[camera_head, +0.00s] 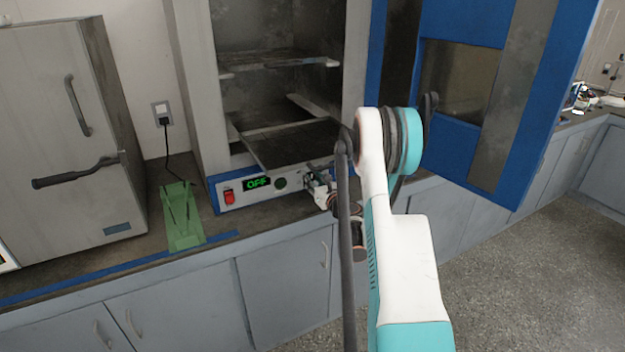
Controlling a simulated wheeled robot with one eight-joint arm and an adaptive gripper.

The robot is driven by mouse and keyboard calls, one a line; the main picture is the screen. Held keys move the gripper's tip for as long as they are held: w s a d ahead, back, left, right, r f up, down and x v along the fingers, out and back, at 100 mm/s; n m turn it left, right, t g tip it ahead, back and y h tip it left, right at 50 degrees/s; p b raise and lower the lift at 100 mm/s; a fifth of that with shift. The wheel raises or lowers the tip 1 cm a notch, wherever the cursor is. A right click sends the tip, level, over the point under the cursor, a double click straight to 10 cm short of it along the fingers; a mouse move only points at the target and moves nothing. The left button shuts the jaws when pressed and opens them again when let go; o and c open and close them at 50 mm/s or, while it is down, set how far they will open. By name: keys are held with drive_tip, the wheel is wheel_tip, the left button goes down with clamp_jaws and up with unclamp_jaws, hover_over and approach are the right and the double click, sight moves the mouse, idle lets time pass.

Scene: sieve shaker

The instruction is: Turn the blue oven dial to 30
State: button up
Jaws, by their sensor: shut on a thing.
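The blue oven (215,170) stands on the counter with its door swung open to the right. Its front panel (235,198) has a red switch and a green display (257,184) reading OFF. A small dark round part (280,183) sits right of the display. My gripper (312,180) is at the panel further right, shut on what seems to be the dial. The gripper hides the dial, so its setting cannot be read. My white and teal arm covers the panel's right part.
The open blue door (465,120) stands right of my arm. A shelf (290,143) juts out of the oven above my gripper. A green holder (182,225) lies on the counter at left, beside a grey oven (55,130). Cabinets are below.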

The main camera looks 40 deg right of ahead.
drive_tip(key=n, duration=0.5)
drive_tip(key=shift+a+n, duration=0.1)
drive_tip(key=shift+n, duration=0.3)
drive_tip(key=n, duration=0.6)
drive_tip(key=shift+a+f, duration=0.1)
drive_tip(key=n, duration=0.6)
drive_tip(key=shift+f+n, duration=0.1)
drive_tip(key=shift+n, duration=0.2)
drive_tip(key=n, duration=0.5)
drive_tip(key=shift+f, duration=0.1)
drive_tip(key=shift+n, duration=0.4)
drive_tip(key=o, duration=1.1)
drive_tip(key=shift+c, duration=0.2)
